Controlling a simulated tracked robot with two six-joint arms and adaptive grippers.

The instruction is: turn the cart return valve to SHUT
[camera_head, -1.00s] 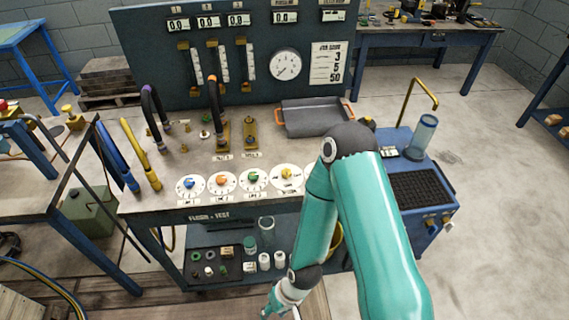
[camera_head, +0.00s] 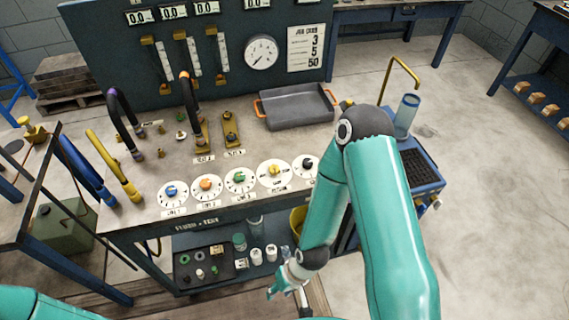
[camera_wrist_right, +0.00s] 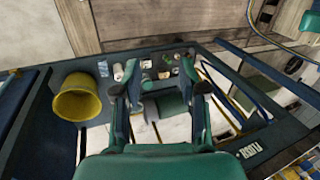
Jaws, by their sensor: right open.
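A row of round white dials with coloured knobs lies along the front of the bench top in the head view. From left they are a blue knob (camera_head: 171,191), an orange knob (camera_head: 206,184), a green knob (camera_head: 240,177), a yellow knob (camera_head: 275,170) and a black knob (camera_head: 307,162). Their labels are too small to read surely, so I cannot tell which is the cart return valve. My right gripper (camera_head: 284,288) is low in front of the bench, below the dials. In the right wrist view it (camera_wrist_right: 160,95) is open and empty. My left gripper is out of view.
A grey tray (camera_head: 296,108) with orange handles sits behind the dials. A black hose (camera_head: 190,100) arches over the bench. The lower shelf holds several small jars, and a yellow bucket (camera_wrist_right: 82,98) shows in the wrist view. A blue cart (camera_head: 425,170) stands at right, partly behind my arm.

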